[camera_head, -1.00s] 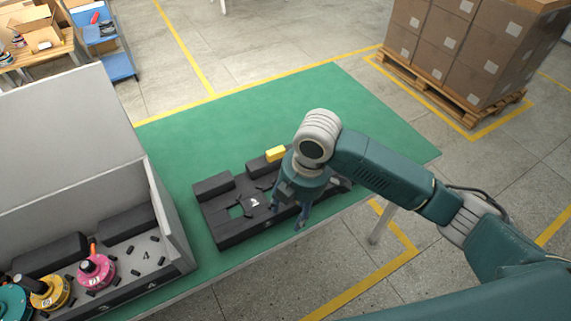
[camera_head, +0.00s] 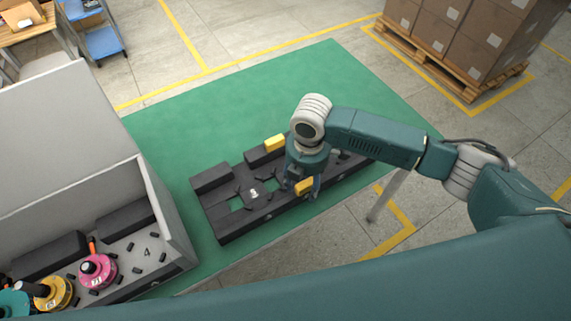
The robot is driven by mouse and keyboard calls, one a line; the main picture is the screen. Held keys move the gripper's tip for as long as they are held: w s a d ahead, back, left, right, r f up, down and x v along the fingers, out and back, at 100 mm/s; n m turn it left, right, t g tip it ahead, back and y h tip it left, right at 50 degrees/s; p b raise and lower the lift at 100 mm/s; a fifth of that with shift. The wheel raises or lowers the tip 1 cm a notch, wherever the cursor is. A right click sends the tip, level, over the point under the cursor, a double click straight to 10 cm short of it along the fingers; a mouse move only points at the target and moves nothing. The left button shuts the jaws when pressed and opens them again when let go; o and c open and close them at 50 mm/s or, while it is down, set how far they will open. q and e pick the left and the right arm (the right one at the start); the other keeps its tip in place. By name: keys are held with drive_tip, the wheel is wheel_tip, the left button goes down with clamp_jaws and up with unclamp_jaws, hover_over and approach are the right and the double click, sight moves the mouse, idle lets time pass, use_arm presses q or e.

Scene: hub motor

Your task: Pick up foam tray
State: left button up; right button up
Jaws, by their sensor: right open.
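The black foam tray (camera_head: 228,221) lies on the green table top, with raised blocks along its far side and cut-outs in its middle. A yellow piece (camera_head: 274,143) sits at its far edge. A second yellow piece (camera_head: 304,186) shows at the near edge, by my right gripper's fingers. My right gripper (camera_head: 301,191) points down over the tray's near edge and is open. My wrist hides part of the tray behind it, and I cannot tell whether the fingers touch the tray. My left gripper is not in view.
A grey box (camera_head: 172,225) with an open lid stands at the left, holding pink (camera_head: 97,271) and yellow (camera_head: 55,293) hub parts. The green table (camera_head: 330,80) is clear behind the tray. Stacked cartons on a pallet (camera_head: 480,70) stand on the floor beyond.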

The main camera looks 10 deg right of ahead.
drive_tip(key=shift+s+f, duration=0.1)
drive_tip(key=shift+f, duration=0.95)
drive_tip(key=c, duration=1.2)
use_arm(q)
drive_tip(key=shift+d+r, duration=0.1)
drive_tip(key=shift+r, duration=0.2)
use_arm(e)
clamp_jaws()
